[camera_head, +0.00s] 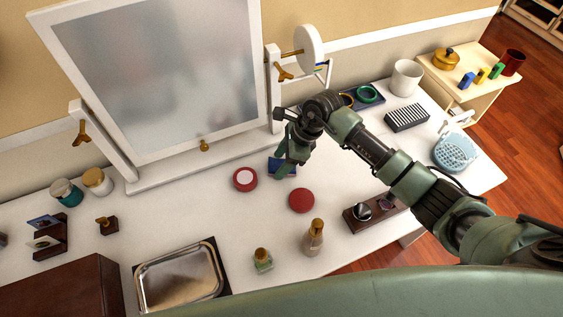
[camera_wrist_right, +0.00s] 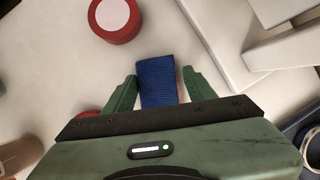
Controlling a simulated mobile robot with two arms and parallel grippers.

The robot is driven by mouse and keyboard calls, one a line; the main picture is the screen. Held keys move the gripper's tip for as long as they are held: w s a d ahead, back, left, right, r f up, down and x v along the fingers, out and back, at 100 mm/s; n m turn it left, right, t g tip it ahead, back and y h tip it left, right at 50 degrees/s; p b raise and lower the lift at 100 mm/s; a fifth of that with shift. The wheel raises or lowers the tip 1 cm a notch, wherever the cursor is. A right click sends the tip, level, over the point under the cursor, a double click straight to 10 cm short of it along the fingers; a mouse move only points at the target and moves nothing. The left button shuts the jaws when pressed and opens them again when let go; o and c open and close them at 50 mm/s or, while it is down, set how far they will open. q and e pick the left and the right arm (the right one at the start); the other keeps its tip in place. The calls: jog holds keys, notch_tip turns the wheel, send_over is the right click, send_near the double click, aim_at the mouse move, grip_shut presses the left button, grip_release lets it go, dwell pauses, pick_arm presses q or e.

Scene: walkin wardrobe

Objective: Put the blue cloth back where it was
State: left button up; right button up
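The blue cloth (camera_head: 281,167) is a small folded dark-blue piece at the middle of the white table, in front of the mirror. In the right wrist view the cloth (camera_wrist_right: 158,80) lies between the fingers of my right gripper (camera_wrist_right: 160,85) and reaches past their tips. The fingers stand wide apart, with a narrow gap beside the cloth on the right. In the head view my right gripper (camera_head: 290,150) points down over the cloth and hides part of it. I cannot tell whether the cloth touches the table. My left gripper is not in view.
The mirror (camera_head: 165,75) stands behind. A red round tin with a pale top (camera_head: 245,179) and a red round item (camera_head: 302,200) are close to the cloth. A bottle (camera_head: 313,238), a metal tray (camera_head: 180,278) and a dark holder (camera_head: 372,213) stand nearer the front.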

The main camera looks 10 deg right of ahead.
jog(key=shift+s+f, duration=0.3)
jog(key=shift+f, duration=0.25)
jog(key=shift+s, duration=0.1)
jog(key=shift+r+p, duration=0.25)
jog(key=shift+p, duration=0.05)
jog(key=shift+r, duration=0.35)
jog(key=w+b+v, duration=0.1)
jog(key=v, duration=1.1)
